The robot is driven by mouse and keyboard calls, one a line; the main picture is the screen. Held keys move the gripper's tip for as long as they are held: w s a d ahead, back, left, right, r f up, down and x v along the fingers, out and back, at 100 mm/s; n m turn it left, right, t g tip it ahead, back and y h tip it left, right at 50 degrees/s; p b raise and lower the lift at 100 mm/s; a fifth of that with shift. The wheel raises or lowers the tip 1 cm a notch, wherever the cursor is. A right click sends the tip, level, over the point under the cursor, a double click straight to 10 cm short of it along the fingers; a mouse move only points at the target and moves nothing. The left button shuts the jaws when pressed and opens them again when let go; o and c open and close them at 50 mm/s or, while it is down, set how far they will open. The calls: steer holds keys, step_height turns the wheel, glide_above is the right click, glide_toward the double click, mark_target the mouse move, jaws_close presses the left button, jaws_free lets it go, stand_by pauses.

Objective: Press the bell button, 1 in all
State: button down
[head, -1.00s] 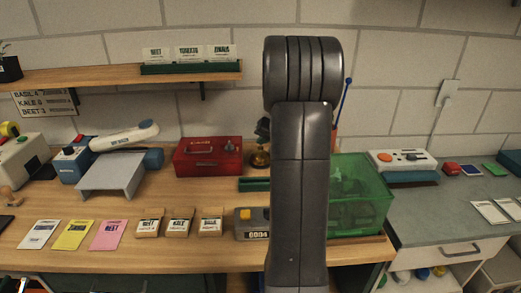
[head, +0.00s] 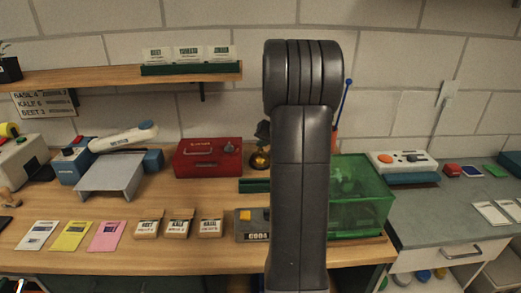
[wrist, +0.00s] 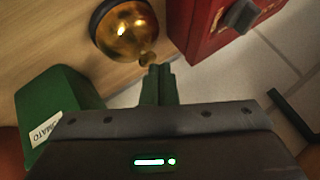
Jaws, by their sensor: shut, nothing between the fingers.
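The bell is a shiny brass dome (head: 260,160) on the wooden bench, just right of the red box and partly hidden by my arm. In the wrist view the brass dome (wrist: 128,30) is at the top, with a small rounded brass knob on its near side. My gripper (wrist: 160,70) is shut and empty, its two fingertips side by side close to that knob. I cannot tell whether they touch it.
A red box (head: 208,157) stands left of the bell and also shows close to the fingers in the wrist view (wrist: 205,28). A green block with a label (wrist: 62,105) is at the wrist view's left. A green translucent bin (head: 360,205) stands right of my arm.

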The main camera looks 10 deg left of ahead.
steer(key=shift+f, duration=0.25)
steer(key=shift+r, duration=0.1)
stand_by(0.4)
steer(key=shift+r, duration=0.85)
steer(key=shift+p, duration=0.3)
steer(key=shift+r+p, duration=1.45)
steer(key=shift+r, duration=1.05)
